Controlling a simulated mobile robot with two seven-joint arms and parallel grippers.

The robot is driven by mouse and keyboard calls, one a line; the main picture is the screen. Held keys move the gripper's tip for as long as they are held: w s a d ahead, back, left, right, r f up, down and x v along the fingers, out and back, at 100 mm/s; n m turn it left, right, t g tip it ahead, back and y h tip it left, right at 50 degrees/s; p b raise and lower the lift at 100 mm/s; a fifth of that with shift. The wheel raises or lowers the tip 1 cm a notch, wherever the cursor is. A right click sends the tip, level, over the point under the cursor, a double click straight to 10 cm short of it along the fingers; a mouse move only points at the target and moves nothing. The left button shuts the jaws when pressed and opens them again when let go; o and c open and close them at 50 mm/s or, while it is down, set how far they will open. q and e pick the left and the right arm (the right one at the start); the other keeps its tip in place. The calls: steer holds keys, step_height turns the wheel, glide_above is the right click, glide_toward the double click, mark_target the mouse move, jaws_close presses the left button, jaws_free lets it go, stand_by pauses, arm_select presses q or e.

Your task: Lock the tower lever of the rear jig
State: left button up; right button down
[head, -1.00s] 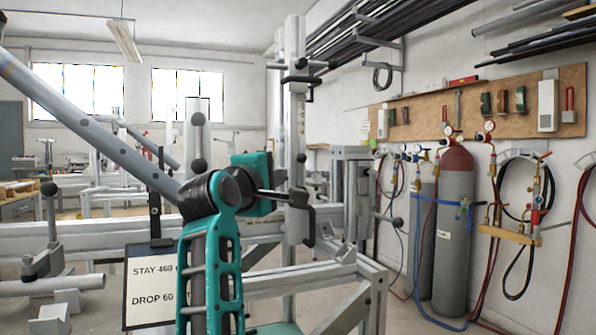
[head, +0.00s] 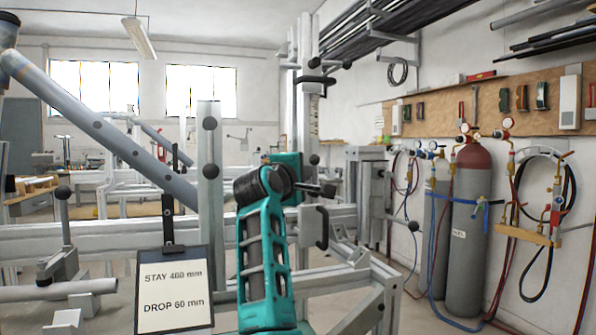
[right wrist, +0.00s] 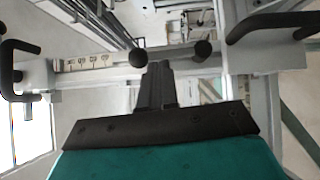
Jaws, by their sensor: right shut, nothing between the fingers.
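The jig's upright grey tower (head: 302,120) stands right of centre in the head view. A black lever handle (head: 322,228) hangs on its lower carriage, and another black handle (head: 316,80) sits higher up. My right gripper (head: 328,189) is in front of the tower, just above the lower handle; I cannot tell if they touch. In the right wrist view its dark fingers (right wrist: 158,78) are together and empty, pointing between two black ball knobs (right wrist: 138,57) (right wrist: 203,48). Black bent handles show at the left (right wrist: 18,50) and upper right (right wrist: 262,22). My left gripper is out of view.
A sign (head: 174,290) reading "STAY 460 mm, DROP 60 mm" stands at front left. A thick slanted tube (head: 110,135) and a nearer post (head: 209,170) are to the left. Grey beams (head: 330,285) lie low around my arm. Gas cylinders (head: 468,230) stand at right.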

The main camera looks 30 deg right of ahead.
stand_by(0.3)
steer(key=shift+s+d+r+m+y+p, duration=0.2)
steer(key=shift+d+m+y+p, duration=0.1)
steer(key=shift+d+m+p, duration=0.25)
steer(key=shift+d, duration=0.1)
steer(key=shift+f, duration=0.1)
